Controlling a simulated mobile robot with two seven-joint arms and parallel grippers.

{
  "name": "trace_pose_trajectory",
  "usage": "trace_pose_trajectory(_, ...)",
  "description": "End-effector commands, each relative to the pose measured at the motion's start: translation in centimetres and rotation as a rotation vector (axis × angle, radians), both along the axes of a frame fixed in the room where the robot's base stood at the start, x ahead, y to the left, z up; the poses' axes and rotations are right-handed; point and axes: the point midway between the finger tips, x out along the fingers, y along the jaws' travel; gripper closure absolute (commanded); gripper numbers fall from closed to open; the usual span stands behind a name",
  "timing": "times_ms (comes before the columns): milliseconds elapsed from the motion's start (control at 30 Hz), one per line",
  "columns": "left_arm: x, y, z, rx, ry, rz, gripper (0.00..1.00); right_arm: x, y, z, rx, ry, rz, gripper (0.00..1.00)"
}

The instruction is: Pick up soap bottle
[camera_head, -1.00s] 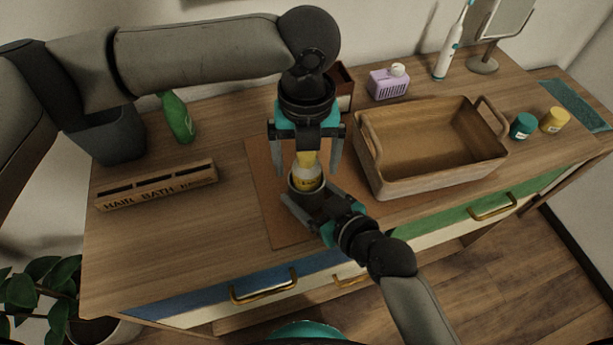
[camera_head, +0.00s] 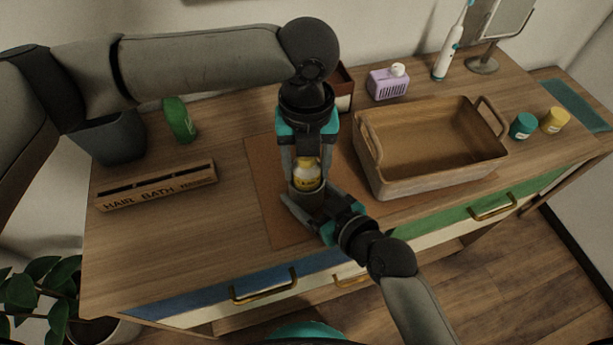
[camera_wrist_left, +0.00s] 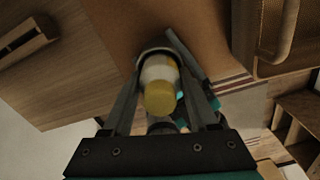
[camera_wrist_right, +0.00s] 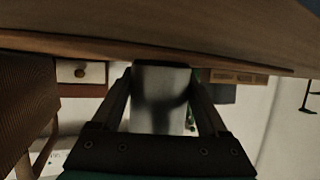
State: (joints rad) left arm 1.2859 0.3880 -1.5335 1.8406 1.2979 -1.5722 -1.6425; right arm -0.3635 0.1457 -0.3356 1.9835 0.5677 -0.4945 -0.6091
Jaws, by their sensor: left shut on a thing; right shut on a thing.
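A small white bottle with yellow parts (camera_head: 306,174) stands in a grey cup (camera_head: 304,199) over the brown mat. My left gripper (camera_head: 306,179) reaches down from above, with its fingers shut on the bottle's two sides. In the left wrist view the bottle's yellow cap (camera_wrist_left: 160,97) lies between the fingers. My right gripper (camera_head: 308,207) comes in from the front and is shut on the cup. The cup (camera_wrist_right: 161,95) fills the space between its fingers in the right wrist view. The bottle's lower part is hidden in the cup.

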Motion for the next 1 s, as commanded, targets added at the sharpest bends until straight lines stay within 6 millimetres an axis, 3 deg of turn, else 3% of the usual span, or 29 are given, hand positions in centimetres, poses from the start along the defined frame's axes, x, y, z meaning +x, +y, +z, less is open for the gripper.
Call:
trace_pose_trajectory(200, 0.0, 0.0, 0.0, 0.000, 0.000, 0.000, 1.00, 0.0, 0.0, 0.0, 0.001, -0.001, 0.000, 0.82)
trace_pose_trajectory(567, 0.1, 0.0, 0.6, -0.002, -0.002, 0.000, 1.00, 0.0, 0.0, 0.0, 0.000, 0.000, 0.000, 0.82)
trace_pose_trajectory(1000, 0.1, 0.0, 8.5, -0.002, -0.004, 0.000, 1.00, 0.0, 0.0, 0.0, 0.000, 0.000, 0.000, 0.82)
